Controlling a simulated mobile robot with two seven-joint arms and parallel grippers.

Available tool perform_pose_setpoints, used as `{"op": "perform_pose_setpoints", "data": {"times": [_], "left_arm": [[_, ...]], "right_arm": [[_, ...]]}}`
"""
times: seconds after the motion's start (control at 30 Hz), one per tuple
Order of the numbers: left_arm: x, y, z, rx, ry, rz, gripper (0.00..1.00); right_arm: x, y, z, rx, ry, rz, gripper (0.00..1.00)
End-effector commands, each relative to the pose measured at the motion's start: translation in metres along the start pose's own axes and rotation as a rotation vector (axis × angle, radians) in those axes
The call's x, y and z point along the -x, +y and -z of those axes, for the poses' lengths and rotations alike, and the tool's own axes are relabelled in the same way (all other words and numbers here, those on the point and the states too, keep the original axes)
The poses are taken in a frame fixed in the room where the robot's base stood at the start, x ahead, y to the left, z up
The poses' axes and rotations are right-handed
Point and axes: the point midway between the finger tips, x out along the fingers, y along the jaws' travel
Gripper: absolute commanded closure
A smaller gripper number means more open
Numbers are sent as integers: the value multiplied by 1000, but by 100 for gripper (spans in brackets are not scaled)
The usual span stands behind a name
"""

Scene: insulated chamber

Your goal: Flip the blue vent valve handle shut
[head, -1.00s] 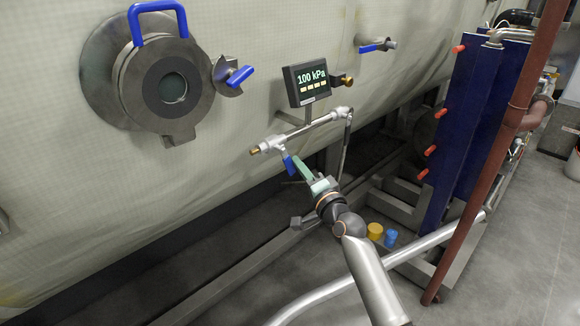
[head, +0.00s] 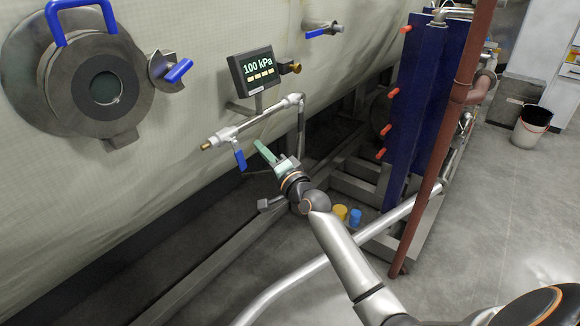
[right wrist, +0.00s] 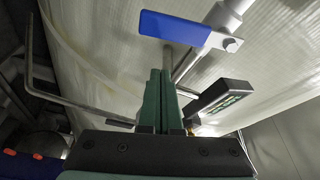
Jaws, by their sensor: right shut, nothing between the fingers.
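The blue vent valve handle (head: 240,159) hangs down from the silver vent pipe (head: 262,118), below the pressure display, at an angle across the pipe. In the right wrist view the blue handle (right wrist: 172,27) lies ahead of the fingers, bolted at its right end to the metal pipe. My right gripper (head: 263,150), with green fingers, is just right of the handle in the head view and appears apart from it. Its fingers (right wrist: 162,75) are shut together with nothing between them. My left gripper is not in view.
The display (head: 255,72) reading 100 kPa stands above the pipe. A round port (head: 105,88) with blue handles is at left on the chamber wall. A dark blue panel (head: 425,100) and a red-brown pipe (head: 440,160) stand at right. Open floor lies farther right.

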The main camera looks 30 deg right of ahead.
Motion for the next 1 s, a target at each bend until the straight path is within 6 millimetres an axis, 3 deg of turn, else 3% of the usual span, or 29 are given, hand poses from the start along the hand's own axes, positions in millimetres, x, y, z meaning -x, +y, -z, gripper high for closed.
{"op": "perform_pose_setpoints", "data": {"times": [0.3,0.5,0.7,1.0], "left_arm": [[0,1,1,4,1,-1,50],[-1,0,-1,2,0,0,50],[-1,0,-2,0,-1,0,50],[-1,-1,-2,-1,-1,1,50]], "right_arm": [[58,-1,-1,0,-2,-3,100],[87,-3,0,-1,0,-2,100],[99,-4,0,0,-1,0,100],[100,-4,0,0,0,-1,100]]}}
